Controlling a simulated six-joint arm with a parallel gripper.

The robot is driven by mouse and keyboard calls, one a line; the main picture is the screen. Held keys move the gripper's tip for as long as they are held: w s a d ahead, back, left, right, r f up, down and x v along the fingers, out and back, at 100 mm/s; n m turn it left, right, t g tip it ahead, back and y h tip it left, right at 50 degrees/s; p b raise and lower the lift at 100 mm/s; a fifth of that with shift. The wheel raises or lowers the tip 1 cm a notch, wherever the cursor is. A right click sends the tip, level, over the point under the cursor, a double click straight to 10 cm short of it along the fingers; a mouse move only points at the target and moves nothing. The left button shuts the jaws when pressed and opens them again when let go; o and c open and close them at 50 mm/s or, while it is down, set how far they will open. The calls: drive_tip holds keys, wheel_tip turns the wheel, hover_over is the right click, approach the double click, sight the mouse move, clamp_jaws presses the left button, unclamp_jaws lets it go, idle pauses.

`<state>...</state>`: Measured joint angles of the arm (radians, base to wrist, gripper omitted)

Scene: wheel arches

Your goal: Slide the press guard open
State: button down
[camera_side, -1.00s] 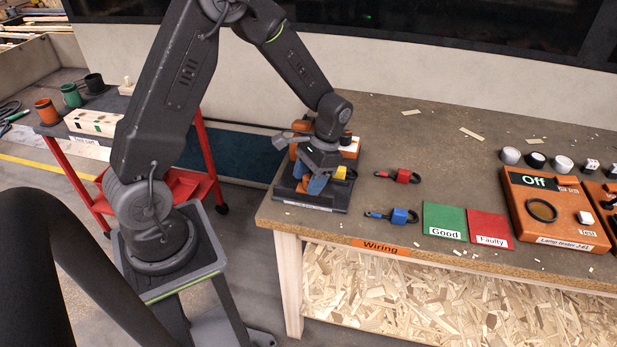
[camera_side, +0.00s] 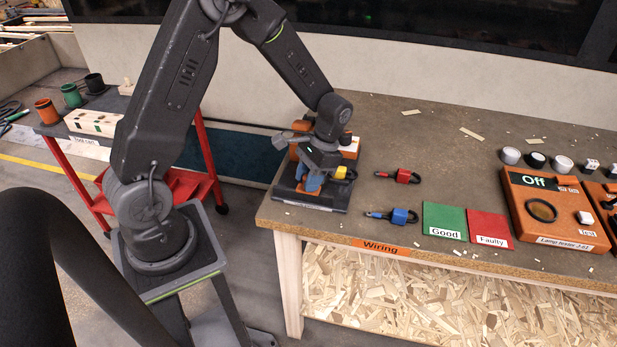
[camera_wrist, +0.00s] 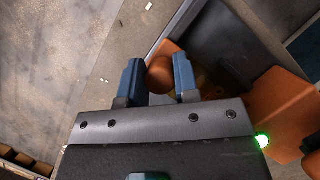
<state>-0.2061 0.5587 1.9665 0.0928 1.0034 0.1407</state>
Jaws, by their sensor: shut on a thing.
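The press (camera_side: 335,205) stands at the left end of the workbench, with a dark base and orange parts. My gripper (camera_side: 307,179) is low over it in the side view and hides much of it. In the wrist view, the two blue fingers of my gripper (camera_wrist: 158,78) are shut on a round orange knob (camera_wrist: 160,73). The knob sits in front of the orange and dark press body (camera_wrist: 272,105). I cannot make out the guard's panel or how far it stands open.
Two small wired parts, one red (camera_side: 403,176) and one blue (camera_side: 399,216), lie right of the press. Beyond them are a green Good mat (camera_side: 445,217), a red Faulty mat (camera_side: 489,226) and an orange lamp tester (camera_side: 556,205). A red cart (camera_side: 60,157) stands left.

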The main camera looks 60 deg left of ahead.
drive_tip(key=s+a, duration=0.4)
drive_tip(key=shift+s+a, duration=0.35)
drive_tip(key=shift+a, duration=0.05)
drive_tip(key=c, duration=0.8)
unclamp_jaws()
drive_tip(key=shift+c, duration=0.2)
drive_tip(key=v, duration=1.4)
drive_tip(key=shift+d, duration=0.1)
